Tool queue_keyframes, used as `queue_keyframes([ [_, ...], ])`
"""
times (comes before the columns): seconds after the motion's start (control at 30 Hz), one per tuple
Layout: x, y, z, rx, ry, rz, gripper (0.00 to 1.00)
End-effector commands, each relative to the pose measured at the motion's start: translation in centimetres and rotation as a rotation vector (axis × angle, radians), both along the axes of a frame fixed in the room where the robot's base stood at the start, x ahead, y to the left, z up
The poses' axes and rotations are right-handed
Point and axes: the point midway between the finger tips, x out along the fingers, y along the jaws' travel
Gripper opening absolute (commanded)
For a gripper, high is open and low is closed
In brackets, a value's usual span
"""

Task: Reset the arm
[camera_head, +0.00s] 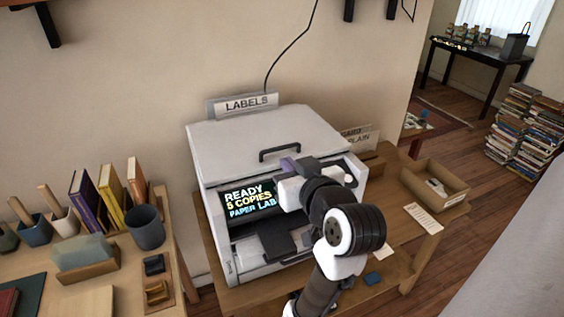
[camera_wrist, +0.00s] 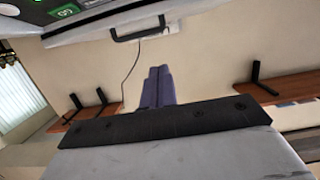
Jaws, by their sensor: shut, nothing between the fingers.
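My arm reaches up from the bottom of the head view, in front of a white copier (camera_head: 225,150). My gripper (camera_head: 289,165) is at the copier's front upper edge, right of its lit screen (camera_head: 249,200), which reads "READY 5 COPIES PAPER LAB". In the wrist view my gripper's purple fingers (camera_wrist: 157,88) are together, with nothing between them. The copier's dark lid handle (camera_head: 280,150) lies just behind the gripper; it also shows at the top of the wrist view (camera_wrist: 138,32). Whether the gripper touches the copier cannot be told.
A wooden table (camera_head: 385,235) carries the copier and an open box (camera_head: 433,184) on the right. A desk (camera_head: 100,272) with books and a dark cup (camera_head: 145,228) stands at left. Book stacks (camera_head: 525,130) stand on the floor at far right.

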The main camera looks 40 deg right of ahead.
Motion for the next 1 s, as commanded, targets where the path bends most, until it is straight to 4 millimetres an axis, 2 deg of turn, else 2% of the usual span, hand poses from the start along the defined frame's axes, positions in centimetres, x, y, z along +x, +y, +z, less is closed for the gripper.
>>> queue_keyframes([
  [0.1, -0.8, 0.2, 0.2, -0.002, 0.0, -0.001, 0.0],
  [0.37, -0.9, 0.2, 0.3, -0.001, -0.001, 0.0, 0.0],
  [0.47, 1.2, 1.2, 0.0, 0.014, -0.004, 0.016, 0.0],
  [0.57, 5.3, 3.5, -0.6, 0.039, -0.014, 0.04, 0.0],
  [0.67, 10.5, 7.6, -1.5, 0.059, -0.026, 0.071, 0.0],
  [0.7, 12.5, 9.6, -1.9, 0.062, -0.033, 0.084, 0.0],
  [0.77, 15.2, 12.9, -2.5, 0.061, -0.043, 0.105, 0.0],
  [0.87, 18.9, 19.4, -3.5, 0.045, -0.067, 0.15, 0.0],
  [0.9, 20.0, 22.2, -3.8, 0.034, -0.078, 0.17, 0.0],
  [0.97, 21.2, 26.7, -4.3, 0.013, -0.099, 0.205, 0.0],
  [1.0, 21.8, 29.7, -4.6, -0.001, -0.116, 0.231, 0.0],
])
